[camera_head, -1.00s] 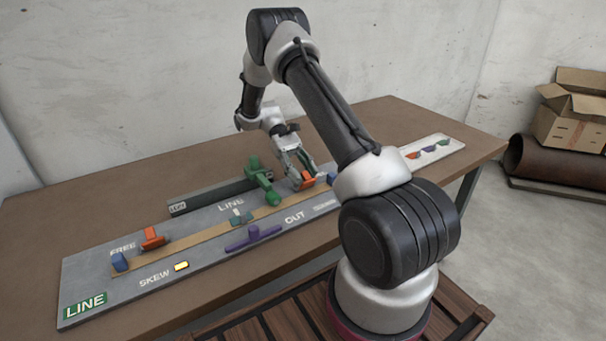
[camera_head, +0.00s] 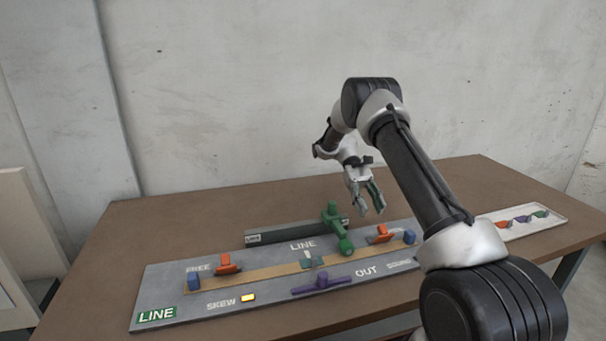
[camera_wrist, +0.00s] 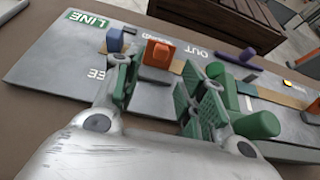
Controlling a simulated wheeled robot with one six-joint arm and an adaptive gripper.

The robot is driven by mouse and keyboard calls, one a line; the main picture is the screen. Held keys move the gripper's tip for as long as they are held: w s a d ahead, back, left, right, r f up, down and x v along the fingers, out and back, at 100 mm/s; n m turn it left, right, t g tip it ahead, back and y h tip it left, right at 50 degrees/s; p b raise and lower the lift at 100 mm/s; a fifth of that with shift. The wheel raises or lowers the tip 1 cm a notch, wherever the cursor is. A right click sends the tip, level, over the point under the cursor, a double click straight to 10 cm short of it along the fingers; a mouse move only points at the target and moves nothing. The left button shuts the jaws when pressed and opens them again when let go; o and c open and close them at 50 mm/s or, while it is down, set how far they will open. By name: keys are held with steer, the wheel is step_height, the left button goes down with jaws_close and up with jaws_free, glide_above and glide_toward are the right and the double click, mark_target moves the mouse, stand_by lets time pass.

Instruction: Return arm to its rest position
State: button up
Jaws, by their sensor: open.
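My gripper (camera_head: 367,203) is open and empty. In the head view it hangs above the board, behind the right orange piece (camera_head: 380,234) and apart from it. In the wrist view the two green-padded fingers of my gripper (camera_wrist: 155,95) are spread, with an orange block (camera_wrist: 159,52) visible beyond them. The grey board (camera_head: 165,285) lies on the table with a tan strip (camera_head: 265,272) along it. A green T-shaped handle (camera_head: 334,225) stands near the board's middle, left of my gripper.
A white tray (camera_head: 545,222) with small coloured pieces lies at right. The brown table (camera_head: 150,225) is bare at left.

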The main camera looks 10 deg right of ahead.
steer(key=s+a+r+t, duration=0.1)
steer(key=s+r+t, duration=0.35)
steer(key=r, duration=0.55)
steer(key=s+r+t, duration=0.3)
steer(key=s+r, duration=0.2)
steer(key=r, duration=0.5)
steer(key=s+a+r+t, duration=0.1)
steer(key=s+t, duration=0.8)
steer(key=s, duration=1)
steer(key=shift+a+r, duration=0.35)
steer(key=shift+r, duration=0.25)
